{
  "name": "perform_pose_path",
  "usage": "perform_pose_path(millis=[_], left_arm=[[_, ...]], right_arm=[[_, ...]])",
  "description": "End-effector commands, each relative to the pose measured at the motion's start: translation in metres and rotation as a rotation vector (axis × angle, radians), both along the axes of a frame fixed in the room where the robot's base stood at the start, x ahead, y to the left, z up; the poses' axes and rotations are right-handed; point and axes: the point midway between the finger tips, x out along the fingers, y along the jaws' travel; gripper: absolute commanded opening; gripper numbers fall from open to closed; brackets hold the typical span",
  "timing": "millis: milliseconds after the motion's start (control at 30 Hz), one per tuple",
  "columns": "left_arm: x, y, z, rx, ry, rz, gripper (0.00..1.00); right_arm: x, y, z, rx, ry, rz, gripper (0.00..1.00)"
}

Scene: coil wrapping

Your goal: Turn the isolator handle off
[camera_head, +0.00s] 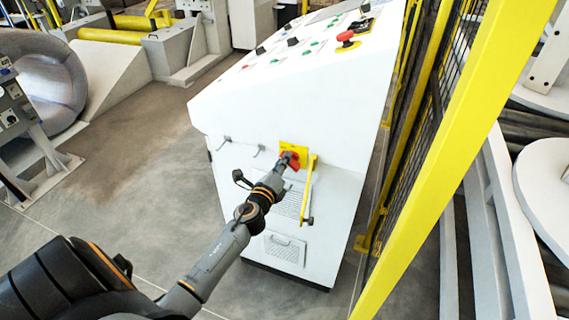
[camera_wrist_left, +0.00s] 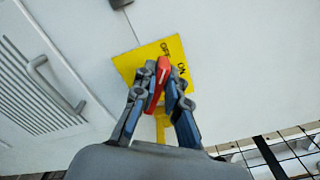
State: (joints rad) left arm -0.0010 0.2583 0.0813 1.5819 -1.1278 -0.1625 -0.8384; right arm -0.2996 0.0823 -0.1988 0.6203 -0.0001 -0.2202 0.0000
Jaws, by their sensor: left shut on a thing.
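The red isolator handle (camera_head: 291,156) sits on a yellow plate (camera_head: 301,150) on the side of the white control console. In the left wrist view the handle (camera_wrist_left: 157,84) is long and narrow, and its upper end points up near the word OFF on the yellow plate (camera_wrist_left: 130,64). The word ON is to the right of it. My left gripper (camera_head: 287,162) is shut on the handle, with one finger on each side of it. The fingers hide part of the handle and plate. My right gripper is in neither view.
The white console (camera_head: 270,110) has buttons and a red emergency stop (camera_head: 346,37) on top. A yellow bar (camera_head: 308,188) hangs beside the isolator plate. A yellow-framed mesh fence (camera_head: 410,130) stands close on the right. The floor (camera_head: 150,150) to the left is clear.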

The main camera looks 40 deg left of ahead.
Motion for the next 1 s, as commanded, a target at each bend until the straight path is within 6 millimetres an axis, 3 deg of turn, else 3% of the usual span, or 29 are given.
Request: perform_pose_path(millis=[500, 1000], left_arm=[[-0.001, 0.003, -0.009, -0.444, -0.106, 0.001, 0.0], [-0.001, 0.004, -0.012, -0.638, -0.153, 0.001, 0.0]], right_arm=[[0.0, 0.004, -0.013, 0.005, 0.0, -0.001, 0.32], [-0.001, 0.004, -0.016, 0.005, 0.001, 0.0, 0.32]])
